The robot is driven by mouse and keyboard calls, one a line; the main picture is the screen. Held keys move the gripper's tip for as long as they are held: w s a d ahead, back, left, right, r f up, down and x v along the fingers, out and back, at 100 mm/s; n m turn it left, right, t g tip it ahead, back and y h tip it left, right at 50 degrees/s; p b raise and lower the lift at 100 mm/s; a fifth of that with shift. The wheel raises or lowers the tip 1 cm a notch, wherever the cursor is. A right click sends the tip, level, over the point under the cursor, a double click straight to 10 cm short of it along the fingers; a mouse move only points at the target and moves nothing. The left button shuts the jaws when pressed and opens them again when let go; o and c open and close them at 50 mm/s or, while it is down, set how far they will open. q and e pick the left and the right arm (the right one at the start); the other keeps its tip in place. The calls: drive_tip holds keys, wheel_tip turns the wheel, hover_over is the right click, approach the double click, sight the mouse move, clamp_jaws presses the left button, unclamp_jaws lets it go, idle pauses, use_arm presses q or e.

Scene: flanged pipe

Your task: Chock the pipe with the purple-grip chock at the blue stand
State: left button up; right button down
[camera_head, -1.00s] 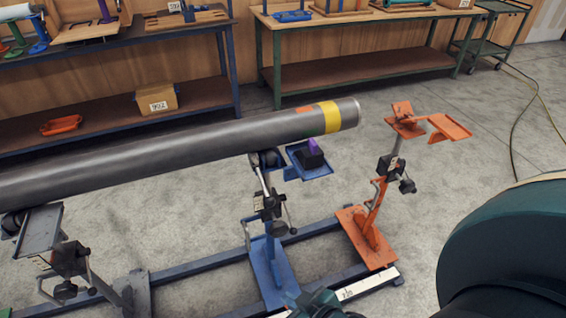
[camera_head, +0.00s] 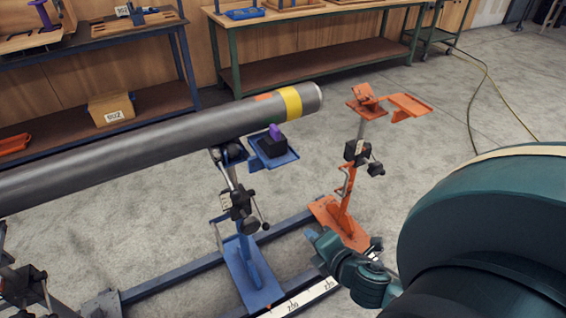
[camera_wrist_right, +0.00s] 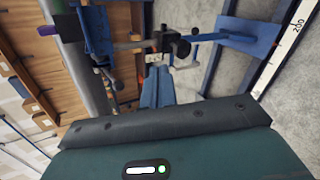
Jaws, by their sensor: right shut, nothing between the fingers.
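The steel pipe (camera_head: 150,145), with an orange mark and a yellow band near its end, rests on the blue stand (camera_head: 240,215). The chock (camera_head: 272,146), a dark block with a purple grip (camera_head: 275,131), sits on the blue stand's side tray (camera_head: 288,158), beside and apart from the pipe. My right gripper (camera_head: 318,242) is shut and empty, low in front of the stands and well below the chock. In the right wrist view, the blue stand (camera_wrist_right: 157,88) and pipe (camera_wrist_right: 92,85) show beyond the gripper body. My left gripper is not in view.
An orange stand (camera_head: 345,215) with its own tray stands right of the pipe end. A blue floor rail with a white scale (camera_head: 300,298) runs beneath the stands. Workbenches (camera_head: 320,78) line the wall. Cables lie on the floor at right.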

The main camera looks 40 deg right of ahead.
drive_tip(key=w+d+r+n+t+b, duration=0.25)
drive_tip(key=r+n, duration=0.35)
drive_tip(key=n, duration=0.3)
drive_tip(key=n+t, duration=0.3)
drive_tip(key=n, duration=0.3)
approach(279, 146)
drive_tip(key=w, duration=0.1)
drive_tip(key=w+p, duration=0.1)
drive_tip(key=w, duration=0.3)
drive_tip(key=shift+w+d+r+p, duration=0.1)
drive_tip(key=shift+w+d+p, duration=0.1)
drive_tip(key=shift+d+p, duration=0.1)
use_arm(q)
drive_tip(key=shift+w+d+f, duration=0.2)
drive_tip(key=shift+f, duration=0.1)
use_arm(e)
drive_tip(key=shift+w, duration=0.7)
drive_tip(key=shift+w+d, duration=0.2)
drive_tip(key=shift+w, duration=1.75)
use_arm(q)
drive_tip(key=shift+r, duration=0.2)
